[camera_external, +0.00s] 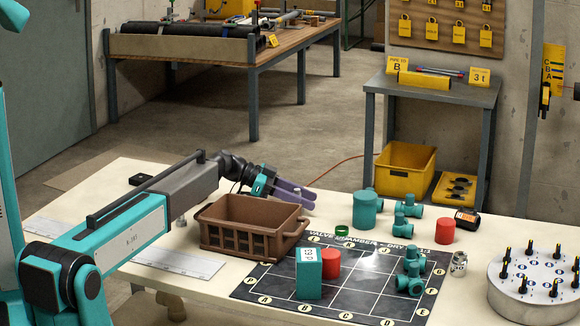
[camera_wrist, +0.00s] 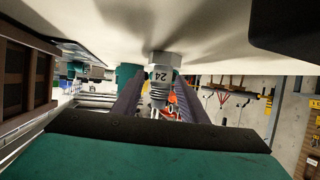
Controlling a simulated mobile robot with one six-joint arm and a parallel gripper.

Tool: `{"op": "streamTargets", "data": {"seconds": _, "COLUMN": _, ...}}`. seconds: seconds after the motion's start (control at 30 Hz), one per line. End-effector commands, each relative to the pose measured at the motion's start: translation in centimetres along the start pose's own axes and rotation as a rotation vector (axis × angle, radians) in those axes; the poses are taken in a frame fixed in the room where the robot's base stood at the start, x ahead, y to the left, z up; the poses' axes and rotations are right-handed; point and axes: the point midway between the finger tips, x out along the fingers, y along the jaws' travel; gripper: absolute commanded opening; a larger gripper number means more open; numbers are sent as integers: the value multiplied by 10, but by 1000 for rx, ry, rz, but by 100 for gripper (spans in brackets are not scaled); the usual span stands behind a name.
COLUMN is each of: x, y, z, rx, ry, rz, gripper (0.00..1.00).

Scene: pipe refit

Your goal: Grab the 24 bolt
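The 24 bolt (camera_wrist: 160,75) shows in the wrist view, which is upside down. It is silver with a hex head marked 24; the head rests on the pale tabletop and the threaded shank points away from it. My gripper (camera_external: 308,198) is low over the table behind the brown crate, with its purple fingers apart. In the wrist view the bolt appears in the gap between the fingers, with no clear contact.
The brown crate (camera_external: 248,238) stands close on the near side of my gripper. The dark gridded mat (camera_external: 265,284) holds teal and red blocks.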

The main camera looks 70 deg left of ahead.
Motion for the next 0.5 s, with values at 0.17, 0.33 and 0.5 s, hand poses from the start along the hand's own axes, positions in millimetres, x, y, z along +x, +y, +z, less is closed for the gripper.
{"op": "streamTargets", "data": {"seconds": 0.17, "x": 15, "y": 0, "z": 0, "rx": -1, "ry": 0, "rz": 0, "gripper": 39}}
{"op": "streamTargets", "data": {"seconds": 0.33, "x": 16, "y": 0, "z": 1, "rx": -1, "ry": 0, "rz": -1, "gripper": 39}}
{"op": "streamTargets", "data": {"seconds": 0.5, "x": 16, "y": 0, "z": 1, "rx": -1, "ry": 0, "rz": -1, "gripper": 39}}
